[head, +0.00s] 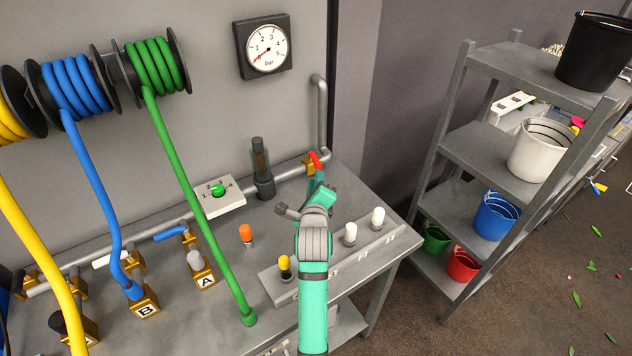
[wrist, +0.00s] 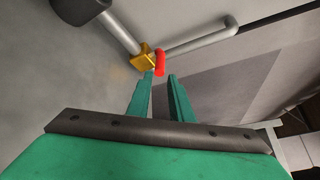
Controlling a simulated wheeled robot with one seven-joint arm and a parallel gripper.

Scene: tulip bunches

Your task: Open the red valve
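The red valve handle (head: 316,160) sits on a brass valve body (head: 307,166) in the grey pipe at the back right of the bench. In the wrist view the red handle (wrist: 160,63) lies just beyond my fingertips, roughly in line with the gap between them. The brass body (wrist: 143,57) is left of it. My gripper (wrist: 160,75) is open, with a clear gap between its two green fingers. In the head view my gripper (head: 319,177) is close to the handle, on its near side. I cannot tell whether a fingertip touches the handle.
A dark cylindrical fitting (head: 262,170) stands left of the valve, and a box with a green knob (head: 218,190) further left. The pipe (head: 321,115) rises along the wall behind. Hose reels and a pressure gauge (head: 263,48) hang on the wall. A shelf (head: 488,135) with buckets stands right.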

